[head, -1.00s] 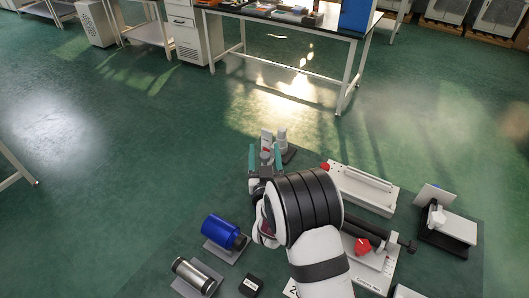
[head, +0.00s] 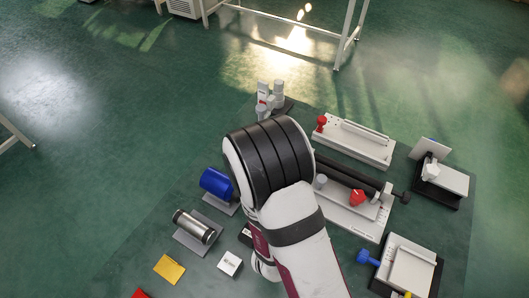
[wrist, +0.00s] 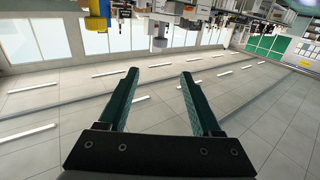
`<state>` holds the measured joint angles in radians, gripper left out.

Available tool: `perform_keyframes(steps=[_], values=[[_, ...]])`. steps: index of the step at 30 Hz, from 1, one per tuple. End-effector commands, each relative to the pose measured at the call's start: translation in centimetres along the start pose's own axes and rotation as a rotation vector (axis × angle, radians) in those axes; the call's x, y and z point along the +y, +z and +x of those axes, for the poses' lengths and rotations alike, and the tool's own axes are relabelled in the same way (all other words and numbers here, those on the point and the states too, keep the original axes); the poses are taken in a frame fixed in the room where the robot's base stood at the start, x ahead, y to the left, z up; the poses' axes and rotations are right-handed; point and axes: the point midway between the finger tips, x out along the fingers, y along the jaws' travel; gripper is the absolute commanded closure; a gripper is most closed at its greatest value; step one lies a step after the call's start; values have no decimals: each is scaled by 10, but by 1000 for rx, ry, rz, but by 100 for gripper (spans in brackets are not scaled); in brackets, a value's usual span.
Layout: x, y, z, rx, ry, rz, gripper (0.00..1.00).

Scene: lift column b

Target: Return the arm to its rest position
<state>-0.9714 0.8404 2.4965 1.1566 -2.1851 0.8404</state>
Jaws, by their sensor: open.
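My gripper (wrist: 160,98) shows in the wrist view with its two green fingers apart and nothing between them. Behind the fingers that view shows the tiled ceiling with light strips, and the room appears upside down at the top. In the head view my arm stands over the middle of the layout, and its thick banded joint and white links hide the gripper there.
Around my arm are a blue cylinder (head: 216,183), a metal cylinder (head: 194,226), a grey-white fixture (head: 270,96), a white tray with a red knob (head: 355,140), a black-and-white stand (head: 440,185) and a yellow card (head: 169,269). Open green floor (head: 120,120) lies at left.

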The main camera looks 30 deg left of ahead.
Motion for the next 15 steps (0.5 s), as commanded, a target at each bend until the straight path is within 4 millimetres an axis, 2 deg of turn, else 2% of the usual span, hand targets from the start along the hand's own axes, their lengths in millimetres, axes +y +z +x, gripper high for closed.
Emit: perform_keyframes(steps=[10,11,13,15], values=[[3,-1,2,-3,11,9,34],[9,-3,4,-10,29,26,34],[36,-8,11,-51,113,105,34],[76,-12,16,-137,233,234,34]])
